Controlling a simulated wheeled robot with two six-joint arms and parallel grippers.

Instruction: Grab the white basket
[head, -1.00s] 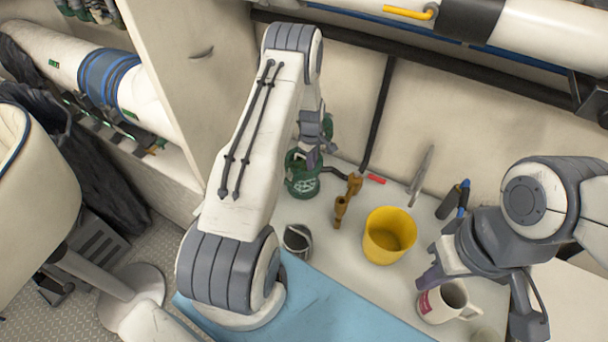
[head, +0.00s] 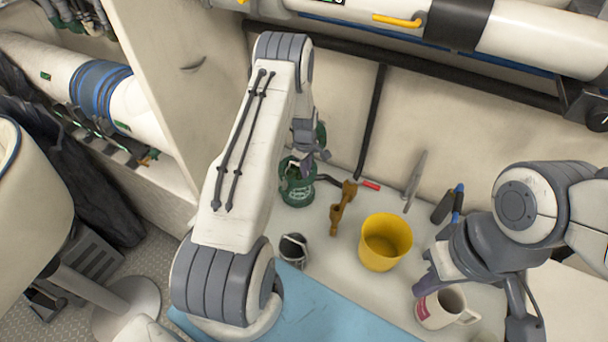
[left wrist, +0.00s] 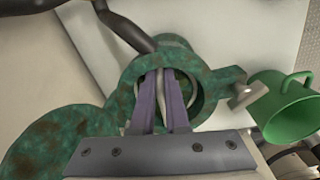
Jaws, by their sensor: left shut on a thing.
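I see no white basket in either view. My left gripper (head: 308,152) is over the far left part of the worktop. In the left wrist view its purple fingers (left wrist: 160,103) are close together, shut on a mottled green metal piece with a ring (left wrist: 205,92). Part of this piece shows behind the gripper in the head view (head: 321,134). My right gripper (head: 428,284) is at the right, close to a white mug (head: 437,310).
A green vessel (head: 298,190) stands below the left gripper. A dark-and-white cup (head: 293,249), a brown fitting (head: 342,208), a red item (head: 370,185) and a yellow bucket (head: 384,242) are on the worktop. A blue mat (head: 335,309) covers the front. A green mug (left wrist: 288,108) is in the wrist view.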

